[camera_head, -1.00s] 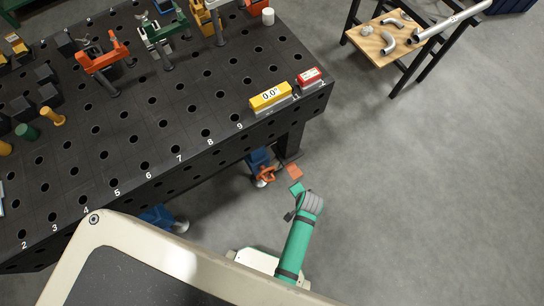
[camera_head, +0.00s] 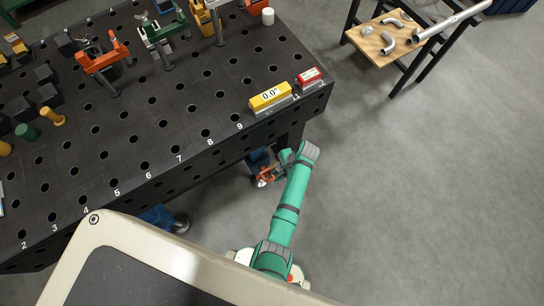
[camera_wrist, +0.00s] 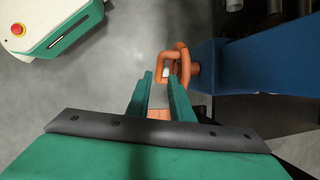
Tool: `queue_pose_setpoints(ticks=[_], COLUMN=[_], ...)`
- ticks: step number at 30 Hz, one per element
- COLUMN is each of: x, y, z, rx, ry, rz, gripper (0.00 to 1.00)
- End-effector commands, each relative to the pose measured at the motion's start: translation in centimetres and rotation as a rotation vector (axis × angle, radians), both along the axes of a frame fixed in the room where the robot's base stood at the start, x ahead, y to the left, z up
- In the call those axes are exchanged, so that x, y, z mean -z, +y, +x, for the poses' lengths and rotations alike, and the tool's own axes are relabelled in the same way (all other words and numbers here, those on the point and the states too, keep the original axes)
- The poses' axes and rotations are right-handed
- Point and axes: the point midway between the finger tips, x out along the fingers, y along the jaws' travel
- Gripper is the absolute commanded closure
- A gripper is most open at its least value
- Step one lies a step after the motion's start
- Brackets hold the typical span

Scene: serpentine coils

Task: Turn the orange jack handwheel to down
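The orange jack handwheel (camera_wrist: 183,60) is a looped rim on the side of a blue jack body (camera_wrist: 240,65) in the wrist view. In the head view, the handwheel (camera_head: 261,182) shows low under the table's front right corner, partly covered by my arm. My gripper (camera_wrist: 160,76) is open, its two green fingers apart. The near part of the handwheel's rim lies at the fingertips, partly in the gap between them. I cannot tell whether the fingers touch it.
The black perforated table (camera_head: 110,135) stands above and beside the jack. A yellow block reading 0.0° (camera_head: 270,96) and a red block (camera_head: 309,76) sit at its right edge. Another table with pipe pieces (camera_head: 385,42) stands behind. The floor (camera_head: 420,200) at right is clear.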

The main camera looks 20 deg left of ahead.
Motion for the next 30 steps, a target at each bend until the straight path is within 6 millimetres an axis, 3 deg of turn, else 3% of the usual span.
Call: queue_pose_setpoints(ticks=[9, 23, 25, 26, 30], x=[4.3, 5.3, 5.3, 5.3, 5.3], y=[1.7, 2.0, 2.0, 2.0, 2.0], z=[-0.9, -1.0, -1.0, -1.0, -1.0], rx=[0.0, 0.001, 0.0, 0.0, 0.0], ry=[0.001, -0.002, -0.002, -0.002, -0.002], rz=[0.0, -0.001, 0.0, 0.0, -0.001], gripper=[0.8, 0.8, 0.97, 1.0, 1.0])
